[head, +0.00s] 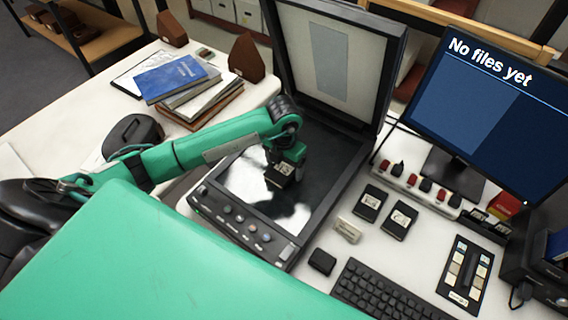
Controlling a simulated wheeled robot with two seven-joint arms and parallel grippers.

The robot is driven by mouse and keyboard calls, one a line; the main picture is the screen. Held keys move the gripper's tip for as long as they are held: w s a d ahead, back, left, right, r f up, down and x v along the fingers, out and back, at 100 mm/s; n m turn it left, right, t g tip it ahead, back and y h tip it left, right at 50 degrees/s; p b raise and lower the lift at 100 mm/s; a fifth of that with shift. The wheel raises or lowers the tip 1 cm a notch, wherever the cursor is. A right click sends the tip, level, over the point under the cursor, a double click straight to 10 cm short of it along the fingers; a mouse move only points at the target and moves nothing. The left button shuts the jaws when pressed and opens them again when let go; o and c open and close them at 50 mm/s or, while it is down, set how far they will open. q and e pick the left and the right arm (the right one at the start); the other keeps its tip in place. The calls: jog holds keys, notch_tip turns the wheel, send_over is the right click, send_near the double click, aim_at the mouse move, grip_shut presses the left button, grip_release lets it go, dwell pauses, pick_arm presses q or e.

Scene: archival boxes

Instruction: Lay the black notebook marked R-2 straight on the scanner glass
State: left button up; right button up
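The scanner stands open, with its dark shiny glass (318,160) facing up and its lid (335,55) raised behind. My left gripper (286,165) reaches in from the left over the glass. It appears shut on a small black notebook (274,181) with a pale label. The label is too small to read, and the gripper partly covers it. I cannot tell whether the notebook touches the glass. Two similar black notebooks with pale labels, one (369,203) and another (399,220), lie on the table right of the scanner. My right gripper is not in view.
A monitor (490,100) reading "No files yet" stands at the right. A keyboard (385,293), a small pale block (348,230) and a black block (322,262) lie right of the scanner. Books (178,78) and brown wedges (246,58) sit at the left.

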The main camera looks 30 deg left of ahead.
aim_at(284, 167)
pick_arm(q)
jog(key=shift+r, duration=0.4)
notch_tip(284, 167, up, 3)
jog(key=shift+w+r+b, duration=0.1)
jog(key=shift+b, duration=0.2)
notch_tip(284, 167, up, 8)
jog(key=b, duration=0.1)
jog(key=shift+r, duration=0.15)
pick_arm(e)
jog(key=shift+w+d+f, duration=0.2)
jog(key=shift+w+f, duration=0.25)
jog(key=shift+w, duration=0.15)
